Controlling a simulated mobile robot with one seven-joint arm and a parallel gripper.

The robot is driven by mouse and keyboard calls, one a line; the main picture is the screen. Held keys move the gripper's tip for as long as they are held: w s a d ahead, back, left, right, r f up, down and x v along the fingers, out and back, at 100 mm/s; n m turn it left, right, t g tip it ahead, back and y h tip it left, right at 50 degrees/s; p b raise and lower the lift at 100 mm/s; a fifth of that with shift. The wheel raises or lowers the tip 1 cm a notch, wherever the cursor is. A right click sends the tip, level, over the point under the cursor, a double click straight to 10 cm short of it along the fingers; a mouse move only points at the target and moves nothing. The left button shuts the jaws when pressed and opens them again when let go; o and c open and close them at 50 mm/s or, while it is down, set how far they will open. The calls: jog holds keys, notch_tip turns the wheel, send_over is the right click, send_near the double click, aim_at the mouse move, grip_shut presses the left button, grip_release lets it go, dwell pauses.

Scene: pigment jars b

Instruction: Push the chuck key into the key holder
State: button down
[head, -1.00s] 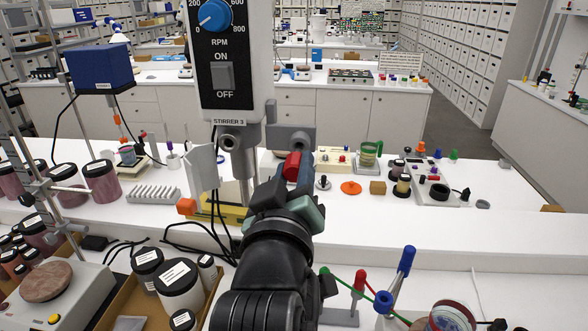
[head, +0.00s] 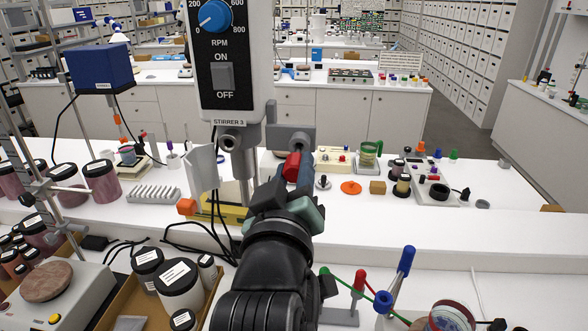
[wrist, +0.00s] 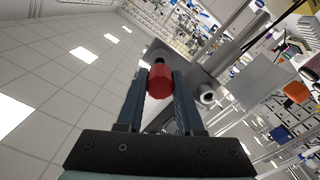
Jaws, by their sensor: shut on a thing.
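The chuck key, with a red handle (head: 291,165), is in my gripper (head: 293,172) beside the stirrer. In the wrist view the red handle (wrist: 161,88) sits between the two blue-grey fingers (wrist: 160,80), which are shut on it. The grey key holder (head: 291,138) juts out on the right of the stirrer's lower housing. In the head view the red handle is just below and in front of it. In the wrist view the key's far end points at the grey holder part beyond. Whether the key's tip is inside the holder is hidden.
The stirrer (head: 232,80) stands close on the left of my gripper, with a knob (head: 231,142) on its stem. Black cables hang below. Jars (head: 180,285) stand at front left.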

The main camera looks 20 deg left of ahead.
aim_at(296, 160)
jog(key=shift+x, duration=1.55)
jog(key=shift+c, duration=2.3)
grip_release()
jog(key=p+v, duration=0.8)
jog(key=v, duration=0.5)
